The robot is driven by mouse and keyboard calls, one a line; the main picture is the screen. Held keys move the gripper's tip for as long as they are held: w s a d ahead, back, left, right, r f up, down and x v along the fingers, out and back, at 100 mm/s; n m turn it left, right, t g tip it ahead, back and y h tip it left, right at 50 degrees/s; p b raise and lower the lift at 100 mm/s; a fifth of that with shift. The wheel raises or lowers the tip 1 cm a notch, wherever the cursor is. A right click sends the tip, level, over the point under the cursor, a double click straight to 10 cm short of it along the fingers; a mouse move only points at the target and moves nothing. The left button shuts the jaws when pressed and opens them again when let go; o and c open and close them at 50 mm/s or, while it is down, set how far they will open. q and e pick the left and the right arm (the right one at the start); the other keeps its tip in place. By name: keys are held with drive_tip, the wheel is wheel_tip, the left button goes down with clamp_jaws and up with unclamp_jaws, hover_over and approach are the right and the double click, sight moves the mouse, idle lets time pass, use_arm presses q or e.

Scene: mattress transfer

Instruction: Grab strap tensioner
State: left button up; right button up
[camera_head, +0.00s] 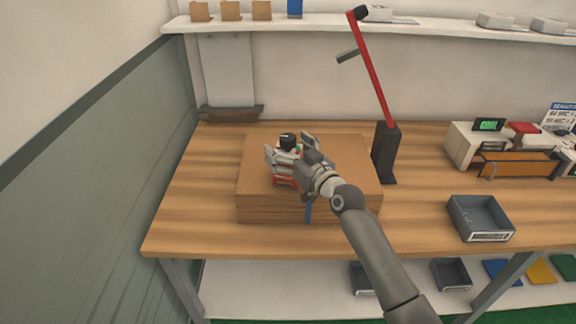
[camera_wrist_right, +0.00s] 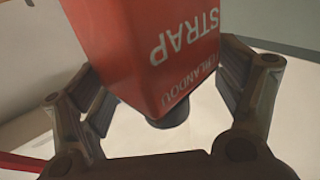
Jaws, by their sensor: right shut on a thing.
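The strap tensioner is a red tool body with white "STRAP" lettering (camera_wrist_right: 170,50); in the right wrist view it fills the space between the fingers. In the head view the strap tensioner (camera_head: 285,182) shows as a red, white and black thing above the cardboard box (camera_head: 345,160) on the table. My right gripper (camera_head: 292,152) is shut on it, with fingers on both sides. The gripper hides part of the tool. I cannot tell whether it touches the box top. My left gripper is not in view.
The box lies on a wooden table (camera_head: 200,215). A dark stand with a red arm (camera_head: 374,80) rises just right of the box. A grey tray (camera_head: 480,217) and a packing machine (camera_head: 465,145) stand further right. The table's left part is clear.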

drive_tip(key=shift+c, duration=1.1)
drive_tip(key=shift+r, duration=0.15)
drive_tip(key=shift+c, duration=0.4)
